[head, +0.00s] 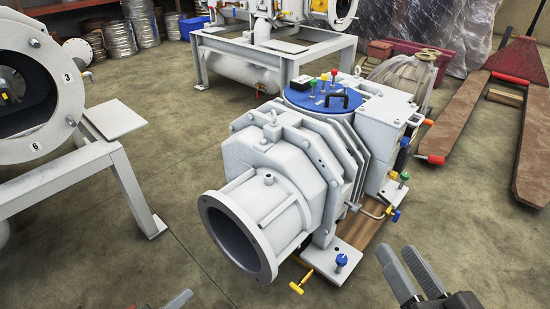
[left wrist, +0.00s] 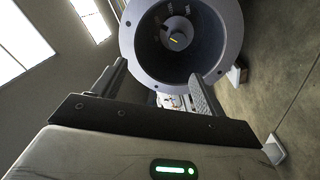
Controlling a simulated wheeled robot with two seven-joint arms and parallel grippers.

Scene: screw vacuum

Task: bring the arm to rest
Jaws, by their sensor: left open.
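My left gripper (left wrist: 158,82) is open in the left wrist view, with a gap between its two dark fingers and nothing held. A wide round grey opening (left wrist: 228,45) of a machine stands beyond the fingers. In the head view only a small part of my left gripper (head: 176,301) shows at the bottom edge. My right gripper (head: 405,252) is at the bottom right of the head view, apart from the machine. Its two dark fingers stand apart with nothing between them.
A grey vacuum pump (head: 285,160) with a blue disc on top (head: 322,97) fills the middle. A numbered round chamber on a frame (head: 68,75) stands at left, another machine (head: 285,50) behind. A red pallet jack (head: 525,60) is at right. Floor (head: 470,200) is free at right.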

